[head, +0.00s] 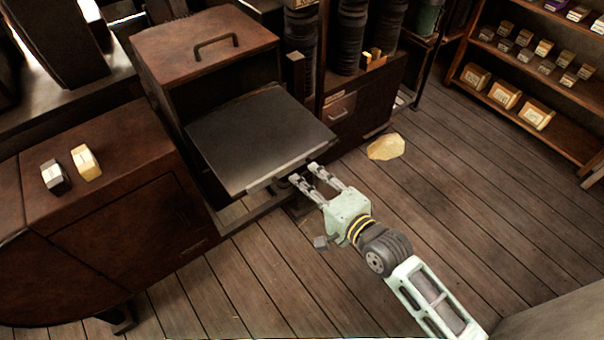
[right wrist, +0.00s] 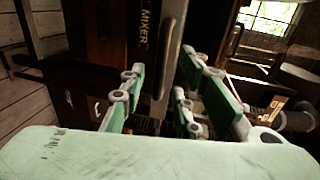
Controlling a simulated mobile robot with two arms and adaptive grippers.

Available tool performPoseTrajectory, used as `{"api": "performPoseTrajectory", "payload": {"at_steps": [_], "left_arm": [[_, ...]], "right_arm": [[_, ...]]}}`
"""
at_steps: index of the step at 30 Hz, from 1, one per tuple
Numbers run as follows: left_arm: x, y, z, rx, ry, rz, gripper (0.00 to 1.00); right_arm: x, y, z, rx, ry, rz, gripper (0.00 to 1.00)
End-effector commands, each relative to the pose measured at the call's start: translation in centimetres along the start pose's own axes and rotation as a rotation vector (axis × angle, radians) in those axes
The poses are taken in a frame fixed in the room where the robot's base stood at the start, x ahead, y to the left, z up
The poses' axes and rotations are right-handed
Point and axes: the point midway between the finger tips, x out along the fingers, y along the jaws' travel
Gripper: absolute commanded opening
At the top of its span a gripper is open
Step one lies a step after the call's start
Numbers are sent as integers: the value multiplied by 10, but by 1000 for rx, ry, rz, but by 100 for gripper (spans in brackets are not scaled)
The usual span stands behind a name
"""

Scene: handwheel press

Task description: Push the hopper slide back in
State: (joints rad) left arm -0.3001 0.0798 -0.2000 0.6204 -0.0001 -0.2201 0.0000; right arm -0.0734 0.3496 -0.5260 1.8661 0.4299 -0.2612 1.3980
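The hopper slide (head: 258,138) is a flat dark grey tray that sticks far out of the open front of a brown wooden box (head: 205,45). Its front edge is pale. In the right wrist view its front (right wrist: 147,30) carries the word MIXER and a long bar handle (right wrist: 173,48). My right gripper (head: 304,173) is at the slide's front edge, right of its middle. Its fingers are apart, and in the right wrist view the handle shows between the fingers (right wrist: 166,72). I cannot tell whether they touch it. My left gripper is not in view.
A brown cabinet (head: 110,180) with two small blocks (head: 86,162) on top stands left of the slide. A drawer unit (head: 345,115) stands to the right. A yellowish piece (head: 386,147) lies on the plank floor (head: 470,200), which is mostly clear. Shelves (head: 530,80) stand far right.

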Motion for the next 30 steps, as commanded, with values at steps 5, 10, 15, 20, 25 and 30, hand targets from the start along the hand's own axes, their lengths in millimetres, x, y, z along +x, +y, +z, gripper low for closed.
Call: {"api": "performPoseTrajectory", "payload": {"at_steps": [5, 10, 15, 20, 25, 30], "left_arm": [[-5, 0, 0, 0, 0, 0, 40], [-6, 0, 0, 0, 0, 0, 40], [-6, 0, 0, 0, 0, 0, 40], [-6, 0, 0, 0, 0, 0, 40], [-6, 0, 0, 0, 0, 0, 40], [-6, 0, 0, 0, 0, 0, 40]], "right_arm": [[24, -1, 0, -1, 0, 0, 29], [34, 0, 0, -1, 1, 0, 29], [36, 0, 0, -1, 0, 1, 29], [36, 0, 0, -2, 0, 1, 25], [36, 0, 0, -2, 0, 1, 10], [35, 1, 0, -2, 1, 1, 0]]}}
